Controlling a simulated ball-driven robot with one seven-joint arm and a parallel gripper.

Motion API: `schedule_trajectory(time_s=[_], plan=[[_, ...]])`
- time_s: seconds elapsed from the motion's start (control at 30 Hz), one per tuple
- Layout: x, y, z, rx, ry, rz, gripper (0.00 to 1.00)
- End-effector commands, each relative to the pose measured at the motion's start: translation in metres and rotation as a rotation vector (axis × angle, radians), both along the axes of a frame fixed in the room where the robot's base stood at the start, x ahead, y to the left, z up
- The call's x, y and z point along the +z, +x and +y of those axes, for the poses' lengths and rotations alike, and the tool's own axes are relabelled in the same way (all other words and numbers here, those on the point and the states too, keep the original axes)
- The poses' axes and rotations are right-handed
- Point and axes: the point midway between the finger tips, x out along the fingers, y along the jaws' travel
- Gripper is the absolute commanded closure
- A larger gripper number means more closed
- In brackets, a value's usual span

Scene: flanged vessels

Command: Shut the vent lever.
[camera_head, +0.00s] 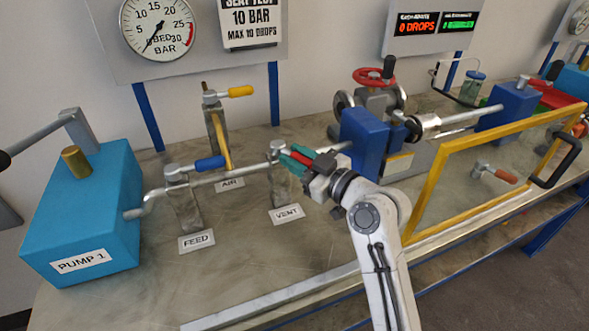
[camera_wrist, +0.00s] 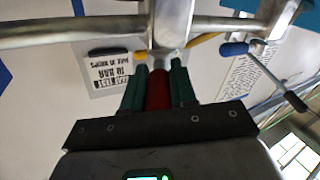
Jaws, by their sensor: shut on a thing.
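The vent lever has a red handle (camera_wrist: 158,92) that sits between the green fingers of my gripper (camera_wrist: 155,85). In the head view my gripper (camera_head: 298,156) comes from the right and is shut on this handle. The lever's pivot (camera_head: 278,147) tops a grey valve post behind the VENT label (camera_head: 286,214). The handle points right and toward the front, away from the pivot. In the wrist view the handle stands across the pipe (camera_wrist: 70,32). The fingers hide part of the handle.
The feed lever's blue handle (camera_head: 210,163) and the air lever's yellow handle (camera_head: 240,92) are to the left. A blue block (camera_head: 364,142) stands close behind my gripper on the right. A yellow-framed clear guard (camera_head: 432,190) stands right of my arm. Bench in front of VENT is clear.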

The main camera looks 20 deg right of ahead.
Motion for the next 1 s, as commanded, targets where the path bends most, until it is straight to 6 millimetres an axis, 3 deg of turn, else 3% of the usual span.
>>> schedule_trajectory(time_s=[0.03,0.47,1.0], plan=[[-0.0069,0.0010,-0.0033,0.022,-0.001,-0.004,1.00],[-0.0038,0.0059,-0.0101,0.199,-0.001,0.002,1.00],[-0.0021,0.0071,-0.0112,0.236,0.001,0.007,1.00]])
